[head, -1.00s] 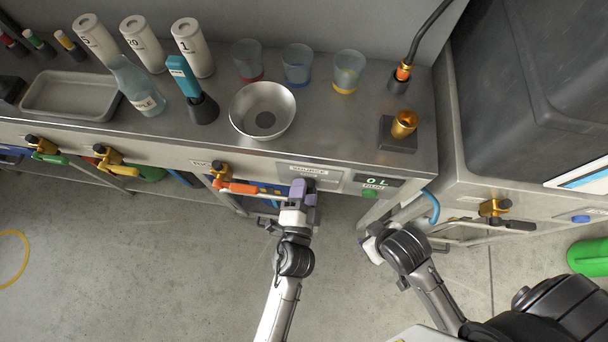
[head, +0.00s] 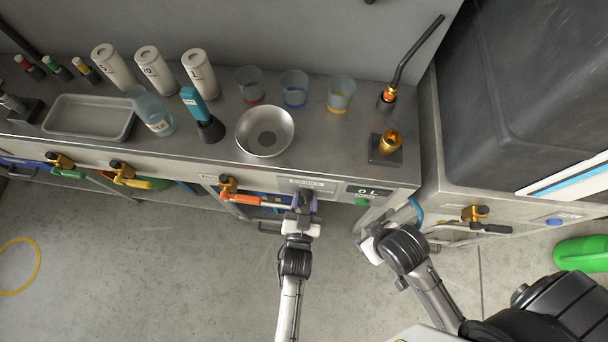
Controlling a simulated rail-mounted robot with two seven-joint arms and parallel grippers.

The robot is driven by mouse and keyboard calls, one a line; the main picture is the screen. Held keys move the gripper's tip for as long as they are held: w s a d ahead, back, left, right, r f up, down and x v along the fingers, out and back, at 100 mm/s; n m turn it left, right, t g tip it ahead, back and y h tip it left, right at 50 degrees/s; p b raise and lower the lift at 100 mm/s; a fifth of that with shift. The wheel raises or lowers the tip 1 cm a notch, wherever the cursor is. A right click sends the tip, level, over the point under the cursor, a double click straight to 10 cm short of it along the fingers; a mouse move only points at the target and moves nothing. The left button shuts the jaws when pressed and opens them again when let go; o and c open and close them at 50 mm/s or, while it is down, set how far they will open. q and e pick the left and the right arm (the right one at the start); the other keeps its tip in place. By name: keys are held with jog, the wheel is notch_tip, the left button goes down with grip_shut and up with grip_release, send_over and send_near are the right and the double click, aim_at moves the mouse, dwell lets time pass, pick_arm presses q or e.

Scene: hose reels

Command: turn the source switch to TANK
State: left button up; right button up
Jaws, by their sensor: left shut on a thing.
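The source switch (head: 307,196) is a dark knob on the front of the steel bench, just below the SOURCE label plate (head: 307,183). My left gripper (head: 304,204), with purple fingers, is at the bench front and is shut on the source switch. The fingers hide part of the knob, and its pointer and the position marks cannot be read. My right gripper (head: 369,246) is to the right, apart from the switch and below the bench edge; its fingers are too unclear to judge.
An orange-handled valve (head: 240,198) is close left of the switch. A display (head: 368,191) and green button (head: 362,202) are close right. A metal bowl (head: 265,131), cups and bottles stand on the bench top. The floor in front is clear.

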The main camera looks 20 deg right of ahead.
pick_arm(q)
jog(key=shift+n+p, duration=0.6)
jog(key=shift+n, duration=0.2)
jog(key=o, duration=0.8)
jog(key=shift+o, duration=0.2)
jog(key=p+v, duration=0.4)
jog(key=v, duration=0.9)
jog(key=shift+s, duration=0.35)
jog(key=shift+a, duration=0.15)
